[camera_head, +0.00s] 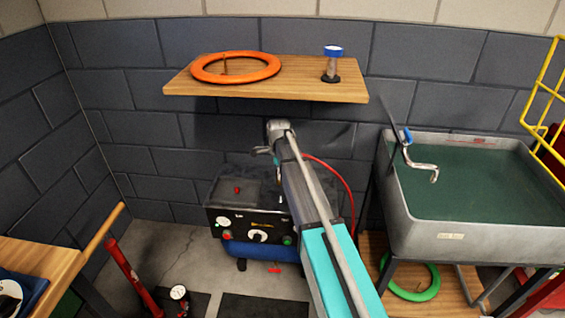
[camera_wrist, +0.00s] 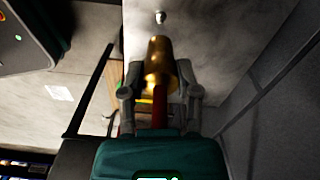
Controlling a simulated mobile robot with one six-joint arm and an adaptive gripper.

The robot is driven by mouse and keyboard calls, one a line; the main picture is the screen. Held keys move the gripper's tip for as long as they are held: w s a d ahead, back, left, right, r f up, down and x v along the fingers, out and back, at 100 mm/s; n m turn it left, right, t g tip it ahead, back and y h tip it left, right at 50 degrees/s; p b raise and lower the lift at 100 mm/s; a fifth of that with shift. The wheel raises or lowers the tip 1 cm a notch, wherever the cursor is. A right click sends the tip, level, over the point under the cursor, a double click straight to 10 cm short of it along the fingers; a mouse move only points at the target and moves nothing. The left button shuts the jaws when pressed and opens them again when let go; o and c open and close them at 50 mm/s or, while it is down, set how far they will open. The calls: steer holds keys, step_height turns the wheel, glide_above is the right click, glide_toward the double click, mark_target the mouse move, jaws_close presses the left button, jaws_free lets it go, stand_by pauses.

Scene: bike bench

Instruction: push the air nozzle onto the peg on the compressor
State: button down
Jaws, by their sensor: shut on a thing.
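In the wrist view my gripper (camera_wrist: 160,78) is shut on the brass air nozzle (camera_wrist: 158,62), with a finger on each side. A red hose (camera_wrist: 158,115) runs back from the nozzle. A small metal peg (camera_wrist: 160,17) stands beyond the nozzle's mouth, nearly in line with it, with a visible gap between. In the head view the compressor (camera_head: 250,222) stands on the floor by the wall, with a dark top, a dial panel and a blue tank. My wrist is above its top right side. My arm hides part of the compressor, and the nozzle is hard to make out there.
A wooden shelf (camera_head: 290,90) above holds an orange ring (camera_head: 235,67) and a blue-capped part (camera_head: 332,65). A grey sink (camera_head: 490,235) stands at the right, close to my arm. A wooden bench (camera_head: 35,260) is at the left.

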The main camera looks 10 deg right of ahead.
mark_target(280, 183)
steer(key=shift+w+r, duration=0.1)
steer(key=shift+d, duration=0.1)
stand_by(0.3)
steer(key=shift+f+b, duration=0.35)
steer(key=shift+b, duration=0.05)
step_height(280, 183, down, 5)
steer(key=b, duration=0.5)
steer(key=shift+f, duration=0.15)
steer(key=shift+f+b, duration=1.65)
steer(key=shift+b, duration=0.15)
stand_by(1.4)
steer(key=shift+c, duration=1.3)
jaws_free()
steer(key=shift+r, duration=0.2)
